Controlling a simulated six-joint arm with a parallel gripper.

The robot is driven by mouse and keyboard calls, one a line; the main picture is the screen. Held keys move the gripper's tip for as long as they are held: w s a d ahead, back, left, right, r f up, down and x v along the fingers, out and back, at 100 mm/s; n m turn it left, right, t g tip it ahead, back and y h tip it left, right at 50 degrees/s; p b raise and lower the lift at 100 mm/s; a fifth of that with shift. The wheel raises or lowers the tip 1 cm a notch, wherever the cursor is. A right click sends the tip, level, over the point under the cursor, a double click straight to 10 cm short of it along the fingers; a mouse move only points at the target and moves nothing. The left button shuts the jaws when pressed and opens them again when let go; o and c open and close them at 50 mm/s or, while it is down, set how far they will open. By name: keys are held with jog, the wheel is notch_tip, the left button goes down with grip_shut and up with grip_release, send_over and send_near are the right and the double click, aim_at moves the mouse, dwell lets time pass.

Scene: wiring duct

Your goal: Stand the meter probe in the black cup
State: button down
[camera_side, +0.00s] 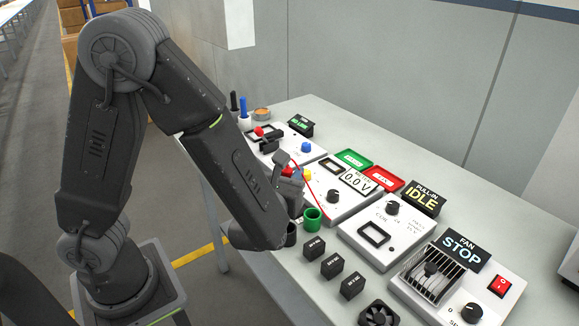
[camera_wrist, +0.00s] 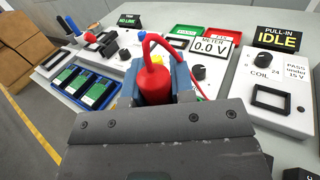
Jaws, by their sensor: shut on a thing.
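The red meter probe (camera_wrist: 153,82) is held upright between the jaws of my gripper (camera_wrist: 157,90) in the wrist view. A red lead arches from its top to the meter (camera_wrist: 211,47), which reads 0.0 V. In the side view my gripper (camera_side: 291,174) is above the front edge of the meter box, and the lead (camera_side: 312,188) runs beside it. The black cup (camera_side: 291,235) stands on the table below my gripper, partly hidden by my forearm. The probe's tip is hidden in both views.
A green cup (camera_side: 313,219) stands right beside the black cup. The coil box (camera_side: 385,235) is to the right. A blue tray with green boards (camera_wrist: 84,88) shows in the wrist view.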

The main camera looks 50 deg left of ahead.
jog(key=shift+f, duration=3.25)
jog(key=c, duration=0.9)
grip_release()
jog(key=v, duration=1.3)
jog(key=shift+s+d, duration=0.2)
jog(key=shift+s, duration=0.1)
